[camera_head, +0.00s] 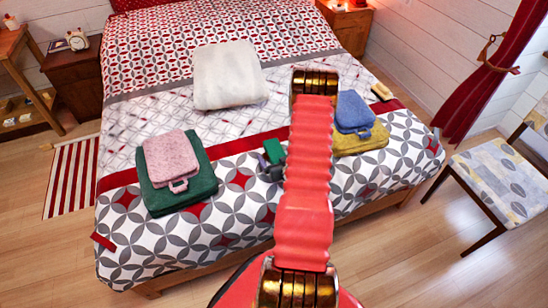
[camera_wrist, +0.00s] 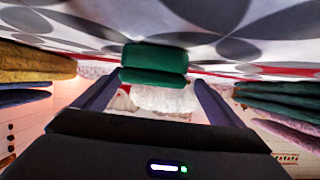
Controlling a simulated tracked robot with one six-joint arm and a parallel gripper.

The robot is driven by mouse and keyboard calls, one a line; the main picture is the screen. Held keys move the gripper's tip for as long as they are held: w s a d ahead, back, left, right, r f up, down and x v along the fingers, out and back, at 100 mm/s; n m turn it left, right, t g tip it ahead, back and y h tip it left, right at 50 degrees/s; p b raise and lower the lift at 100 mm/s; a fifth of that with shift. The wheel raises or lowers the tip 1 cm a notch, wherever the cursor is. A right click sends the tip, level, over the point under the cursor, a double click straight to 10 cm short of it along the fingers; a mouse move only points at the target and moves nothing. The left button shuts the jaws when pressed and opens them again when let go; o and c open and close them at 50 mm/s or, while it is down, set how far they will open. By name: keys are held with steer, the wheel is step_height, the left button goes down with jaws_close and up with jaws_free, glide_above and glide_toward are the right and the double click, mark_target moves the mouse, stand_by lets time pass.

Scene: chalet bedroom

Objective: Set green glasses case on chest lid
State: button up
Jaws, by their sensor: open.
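The green glasses case (camera_head: 274,150) lies on the patterned bed cover, partly hidden by my arm in the head view. In the wrist view the green case (camera_wrist: 155,57) sits straight ahead, at the mouth between my two fingers, with a gap on each side. My gripper (camera_wrist: 153,90) is open and empty, low over the bed. In the head view my dark gripper (camera_head: 267,168) shows beside the case, mostly behind the red arm. I cannot make out a chest or its lid in either view.
On the bed, a pink-on-green folded stack (camera_head: 180,172) lies left and a blue-and-yellow stack (camera_head: 356,122) right. A white folded blanket (camera_head: 228,76) lies behind. A small yellowish item (camera_head: 382,91) is at the right edge.

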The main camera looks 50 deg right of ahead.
steer(key=v, duration=1.2)
steer(key=shift+d, duration=0.1)
stand_by(0.6)
steer(key=shift+r, duration=0.1)
